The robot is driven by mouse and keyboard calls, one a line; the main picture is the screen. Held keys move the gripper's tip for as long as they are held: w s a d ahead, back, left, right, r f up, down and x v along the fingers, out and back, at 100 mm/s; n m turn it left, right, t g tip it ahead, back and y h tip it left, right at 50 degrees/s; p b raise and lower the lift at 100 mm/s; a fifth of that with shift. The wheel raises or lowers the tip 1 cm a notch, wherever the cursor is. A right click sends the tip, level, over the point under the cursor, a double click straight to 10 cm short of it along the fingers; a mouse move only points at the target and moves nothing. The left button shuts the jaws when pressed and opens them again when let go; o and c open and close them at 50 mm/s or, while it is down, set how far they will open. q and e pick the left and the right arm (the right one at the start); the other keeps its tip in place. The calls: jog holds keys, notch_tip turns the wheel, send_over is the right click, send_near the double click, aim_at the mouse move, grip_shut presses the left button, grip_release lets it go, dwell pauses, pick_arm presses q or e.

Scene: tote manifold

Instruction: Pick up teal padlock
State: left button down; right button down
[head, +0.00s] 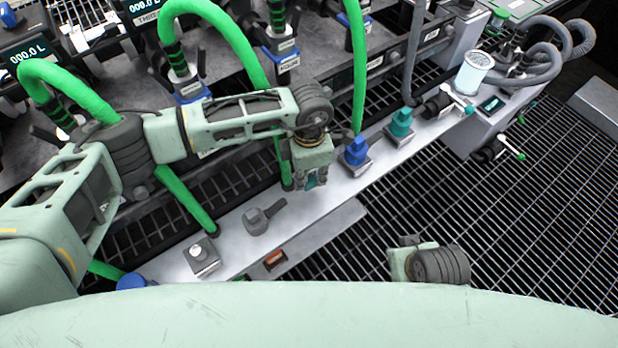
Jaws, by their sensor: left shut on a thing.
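My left gripper (316,182) points down above the pale manifold ledge, left of the blue fitting. It is shut on a small teal thing (310,180), which looks like the teal padlock. Most of it is hidden by the gripper's body and fingers. I cannot tell whether it touches the ledge or hangs clear of it. My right gripper (396,262) is only partly in view at the bottom, over the grating. Its fingers do not show clearly.
The manifold ledge (235,228) carries a grey valve handle (264,216), a blue fitting (356,152) and a teal fitting (401,124). Green hoses (222,30) arch over its left part. A white canister (473,72) stands at the right end. Open grating (540,220) lies at right.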

pick_arm(q)
jog(key=w+d+r, duration=0.1)
jog(key=d+r, duration=0.7)
jog(key=d, duration=0.3)
jog(key=shift+d, duration=0.3)
dwell(0.4)
